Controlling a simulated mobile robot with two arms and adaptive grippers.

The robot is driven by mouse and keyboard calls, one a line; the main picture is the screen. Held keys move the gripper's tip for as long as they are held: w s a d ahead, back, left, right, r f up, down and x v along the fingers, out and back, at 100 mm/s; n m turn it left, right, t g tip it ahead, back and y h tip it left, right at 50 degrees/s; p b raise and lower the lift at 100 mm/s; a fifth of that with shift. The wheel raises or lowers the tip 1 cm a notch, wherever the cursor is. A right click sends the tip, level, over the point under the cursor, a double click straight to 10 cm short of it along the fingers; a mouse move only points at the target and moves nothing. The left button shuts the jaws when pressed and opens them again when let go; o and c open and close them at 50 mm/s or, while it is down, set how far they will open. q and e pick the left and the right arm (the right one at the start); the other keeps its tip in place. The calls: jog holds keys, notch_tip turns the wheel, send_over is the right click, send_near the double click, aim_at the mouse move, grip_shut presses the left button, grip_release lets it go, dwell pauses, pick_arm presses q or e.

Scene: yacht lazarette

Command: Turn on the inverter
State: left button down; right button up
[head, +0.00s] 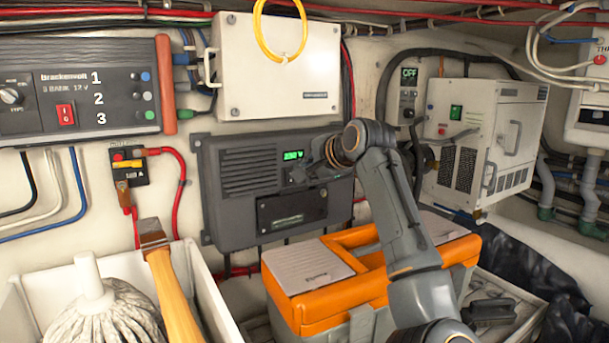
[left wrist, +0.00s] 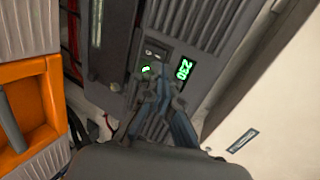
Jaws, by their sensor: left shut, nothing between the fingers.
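The inverter (head: 236,205) is a dark grey finned box on the back wall. Its small display is lit green (head: 292,155) and reads about 230; it also shows turned on its side in the left wrist view (left wrist: 183,70). A green light (left wrist: 146,70) glows beside a small dark switch or socket panel (left wrist: 155,48). My left gripper (head: 303,173) is at the inverter's front, just below the display. In the left wrist view its fingertips (left wrist: 163,88) are shut and empty, close to the green light. Whether they touch the panel I cannot tell.
An orange-lidded toolbox (head: 330,297) stands below the inverter. A white bin (head: 213,297) with a mop and a wooden-handled tool is at left. A Brackenvolt charger (head: 98,98), white box (head: 278,68) and vented white unit (head: 480,140) surround the inverter. A yellow cable loop (head: 262,38) hangs above.

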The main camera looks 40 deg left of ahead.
pick_arm(q)
jog(key=r+b+v, duration=0.2)
jog(key=b+v, duration=0.1)
jog(key=v, duration=0.7)
jog(key=shift+w, duration=0.15)
pick_arm(e)
jog(key=f, duration=0.2)
jog(key=d+f, duration=0.1)
jog(key=f, duration=0.1)
jog(key=shift+d+f, duration=0.15)
jog(key=shift+d, duration=0.05)
